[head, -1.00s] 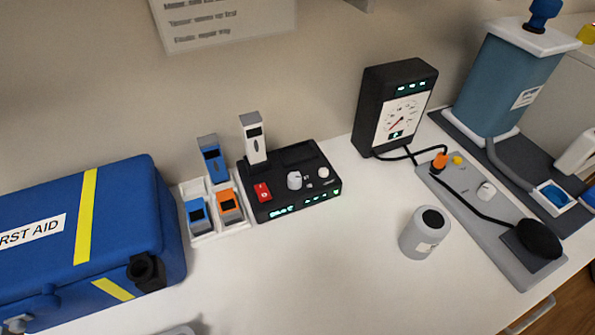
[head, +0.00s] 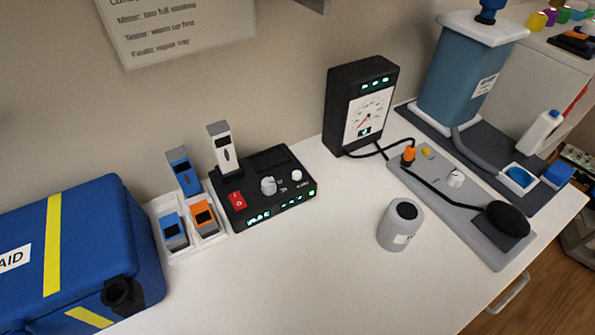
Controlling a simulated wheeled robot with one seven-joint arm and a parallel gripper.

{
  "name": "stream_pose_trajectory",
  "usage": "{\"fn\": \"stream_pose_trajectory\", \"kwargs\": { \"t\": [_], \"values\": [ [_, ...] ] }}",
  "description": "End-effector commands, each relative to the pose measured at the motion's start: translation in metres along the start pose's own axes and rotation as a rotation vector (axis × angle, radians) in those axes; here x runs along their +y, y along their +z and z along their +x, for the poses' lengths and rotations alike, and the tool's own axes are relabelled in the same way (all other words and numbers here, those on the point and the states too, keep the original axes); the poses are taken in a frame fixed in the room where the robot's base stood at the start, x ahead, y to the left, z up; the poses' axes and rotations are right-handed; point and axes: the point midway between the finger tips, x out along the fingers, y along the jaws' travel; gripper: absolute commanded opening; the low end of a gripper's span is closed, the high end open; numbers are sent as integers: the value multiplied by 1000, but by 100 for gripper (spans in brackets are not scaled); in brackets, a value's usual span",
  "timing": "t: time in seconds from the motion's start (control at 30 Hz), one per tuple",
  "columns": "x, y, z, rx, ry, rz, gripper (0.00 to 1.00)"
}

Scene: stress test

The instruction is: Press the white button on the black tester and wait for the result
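The black tester (head: 262,207) sits on the white table near the wall, left of the middle. It has a red rocker switch (head: 236,201), a light knob (head: 268,186) and a small round white button (head: 297,176) at its right back corner. A green display glows along its front edge; I cannot read it fully. A white and grey module (head: 221,148) stands upright at the tester's left back. My gripper is not in view.
A white tray (head: 172,258) with blue and orange modules stands left of the tester, beside a blue first aid case (head: 80,245). A black gauge box (head: 357,105), grey canister (head: 400,226) and grey panel (head: 477,239) stand to the right. The front middle table is clear.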

Motion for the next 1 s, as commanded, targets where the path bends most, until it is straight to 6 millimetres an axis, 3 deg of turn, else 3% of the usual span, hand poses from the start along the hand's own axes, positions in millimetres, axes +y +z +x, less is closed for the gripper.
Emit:
{"fn": "stream_pose_trajectory", "kwargs": {
  "t": [0.43,1.0],
  "values": [
    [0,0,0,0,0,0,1],
    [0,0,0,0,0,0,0]
  ]
}}
